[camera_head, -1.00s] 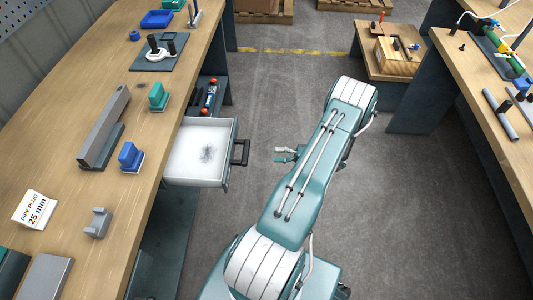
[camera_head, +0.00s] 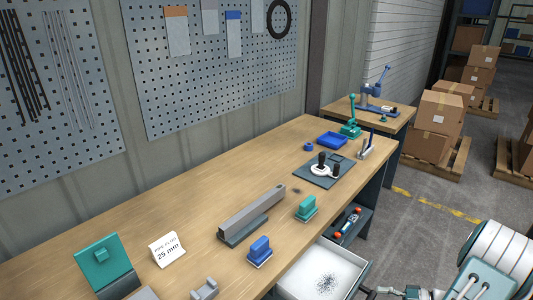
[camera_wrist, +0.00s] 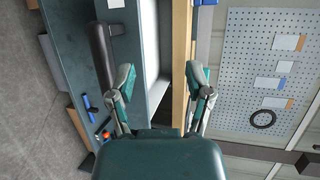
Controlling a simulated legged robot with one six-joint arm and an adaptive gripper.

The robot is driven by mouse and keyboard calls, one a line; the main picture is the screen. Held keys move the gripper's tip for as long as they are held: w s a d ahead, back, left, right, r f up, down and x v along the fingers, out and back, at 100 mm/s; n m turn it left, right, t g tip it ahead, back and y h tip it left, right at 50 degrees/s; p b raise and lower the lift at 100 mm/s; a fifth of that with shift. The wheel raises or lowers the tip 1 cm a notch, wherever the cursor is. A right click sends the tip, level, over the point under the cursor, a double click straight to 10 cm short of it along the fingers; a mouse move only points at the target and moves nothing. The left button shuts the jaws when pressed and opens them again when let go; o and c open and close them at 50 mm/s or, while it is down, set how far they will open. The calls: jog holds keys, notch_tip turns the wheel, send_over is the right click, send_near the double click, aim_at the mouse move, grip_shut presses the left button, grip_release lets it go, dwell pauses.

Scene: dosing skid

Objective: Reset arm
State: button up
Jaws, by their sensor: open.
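My gripper (camera_wrist: 160,84) is open, with its two green-tipped fingers spread apart and nothing between them in the wrist view. The drawer's dark handle (camera_wrist: 102,58) shows behind the left finger, and the bench edge (camera_wrist: 181,70) shows between the fingers. In the head view, my arm is folded in the lower right corner, and only part of it shows. The open drawer (camera_head: 295,283) under the workbench has a white inside with a patch of small dark bits. The drawer's front is partly cut off by the picture's lower edge.
The workbench (camera_head: 120,270) bears a grey bar block (camera_head: 252,212), a blue block (camera_head: 259,249), a green block (camera_head: 306,206), a "25 mm" sign (camera_head: 167,250) and a blue tray (camera_head: 332,140). Cartons on pallets (camera_head: 437,122) stand behind. Open floor lies right of the bench.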

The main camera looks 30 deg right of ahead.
jog(key=w+a+r+n+g+h, duration=0.25)
jog(key=w+a+r+g, duration=0.2)
jog(key=a+r, duration=0.4)
jog(key=w+a+r+n+g+h, duration=0.1)
jog(key=w+a+r+n+g, duration=0.3)
jog(key=a+r, duration=0.5)
jog(key=s+a+r+n+t+h, duration=0.1)
jog(key=s+a+r+n+h, duration=0.1)
jog(key=a+r, duration=0.3)
jog(key=s+a+r+n+t+h, duration=0.1)
jog(key=s+a+r+h, duration=0.4)
jog(key=a, duration=0.8)
jog(key=shift+s+r+n+t, duration=0.2)
jog(key=shift+r+n+t, duration=0.15)
jog(key=shift+t, duration=0.1)
